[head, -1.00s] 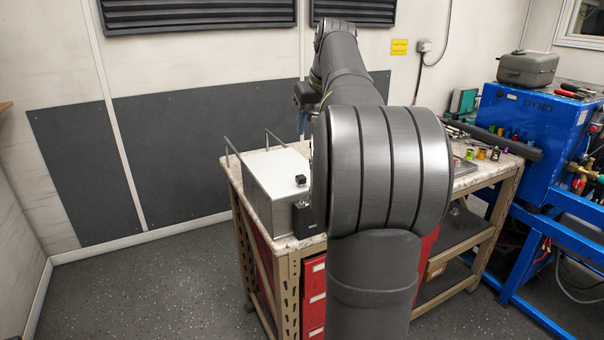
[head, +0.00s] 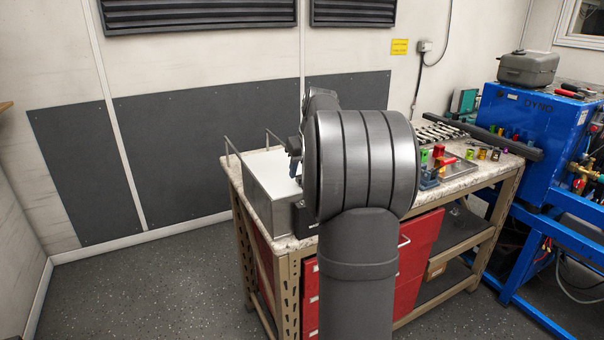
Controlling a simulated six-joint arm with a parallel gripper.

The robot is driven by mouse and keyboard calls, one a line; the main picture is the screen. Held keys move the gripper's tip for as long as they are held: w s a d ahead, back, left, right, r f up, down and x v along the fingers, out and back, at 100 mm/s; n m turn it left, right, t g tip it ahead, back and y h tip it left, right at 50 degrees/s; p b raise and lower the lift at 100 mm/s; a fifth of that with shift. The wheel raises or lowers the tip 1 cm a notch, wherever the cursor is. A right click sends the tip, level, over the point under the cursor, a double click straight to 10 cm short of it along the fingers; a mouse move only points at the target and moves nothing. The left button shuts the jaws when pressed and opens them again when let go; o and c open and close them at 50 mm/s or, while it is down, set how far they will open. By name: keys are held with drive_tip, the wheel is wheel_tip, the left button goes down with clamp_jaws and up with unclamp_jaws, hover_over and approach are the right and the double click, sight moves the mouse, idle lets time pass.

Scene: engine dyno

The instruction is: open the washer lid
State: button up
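The washer (head: 262,192) is a silver metal box on the left end of the workbench. Its flat top looks closed, and two thin bent metal bars stand up at its back. My gripper (head: 294,166) shows only in small part, dark and blue, over the right part of the washer's top. My own arm hides the rest of it and the washer's right side. I cannot tell whether the gripper touches the lid, or whether it is open or shut.
The workbench (head: 482,180) carries a row of wrenches (head: 440,131) and several small coloured parts (head: 484,153) on its right half. A blue dyno frame (head: 535,125) stands to the right. Open floor (head: 150,285) lies to the left.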

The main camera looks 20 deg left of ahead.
drive_tip(key=shift+x, duration=1.15)
clamp_jaws()
drive_tip(key=shift+w+a, duration=0.1)
approach(276, 161)
drive_tip(key=x, duration=0.5)
drive_tip(key=shift+w+a, duration=0.15)
unclamp_jaws()
